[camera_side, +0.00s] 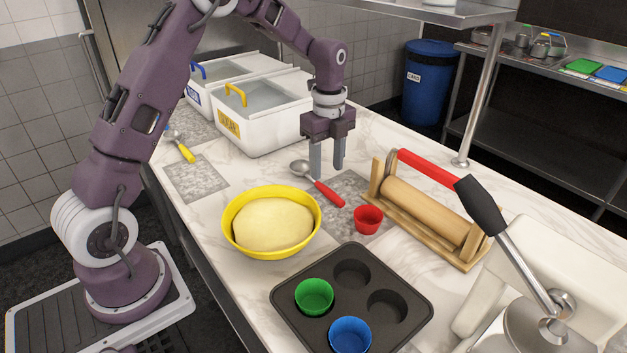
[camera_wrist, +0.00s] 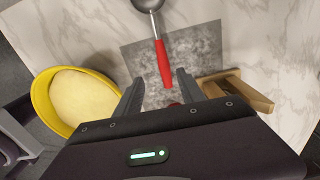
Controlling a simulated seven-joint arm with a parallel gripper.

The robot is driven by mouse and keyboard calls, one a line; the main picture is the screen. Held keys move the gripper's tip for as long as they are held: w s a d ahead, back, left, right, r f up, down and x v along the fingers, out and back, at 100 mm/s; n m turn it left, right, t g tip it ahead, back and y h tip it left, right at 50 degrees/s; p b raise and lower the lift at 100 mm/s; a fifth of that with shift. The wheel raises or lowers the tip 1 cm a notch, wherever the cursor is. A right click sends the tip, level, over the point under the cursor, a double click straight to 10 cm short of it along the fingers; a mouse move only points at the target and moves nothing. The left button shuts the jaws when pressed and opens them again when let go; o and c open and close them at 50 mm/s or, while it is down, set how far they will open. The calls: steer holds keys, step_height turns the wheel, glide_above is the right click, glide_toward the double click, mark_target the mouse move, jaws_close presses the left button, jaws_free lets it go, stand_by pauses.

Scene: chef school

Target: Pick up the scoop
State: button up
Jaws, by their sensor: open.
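A scoop with a metal bowl and a red handle (camera_side: 329,194) lies on the counter, partly over a grey speckled patch (camera_side: 349,187). In the wrist view its red handle (camera_wrist: 163,62) points down the picture between my fingers, and its bowl is cut off by the top edge. My gripper (camera_side: 327,170) points down above the scoop, its two fingers apart and nothing between them. It also shows in the wrist view (camera_wrist: 157,82). A second utensil with a yellow handle (camera_side: 185,153) lies farther left on the counter, its head partly hidden by my arm.
A yellow bowl of dough (camera_side: 230,238) is left of the scoop. A red cup (camera_side: 368,219) and a rolling pin on a wooden stand (camera_side: 425,212) are to the right. White bins (camera_side: 262,137) stand behind. A muffin tray (camera_side: 383,336) is in front.

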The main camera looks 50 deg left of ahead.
mark_target(328, 189)
steer(key=f, duration=0.7)
steer(key=shift+w+a, duration=0.15)
steer(key=shift+w, duration=0.25)
jaws_close()
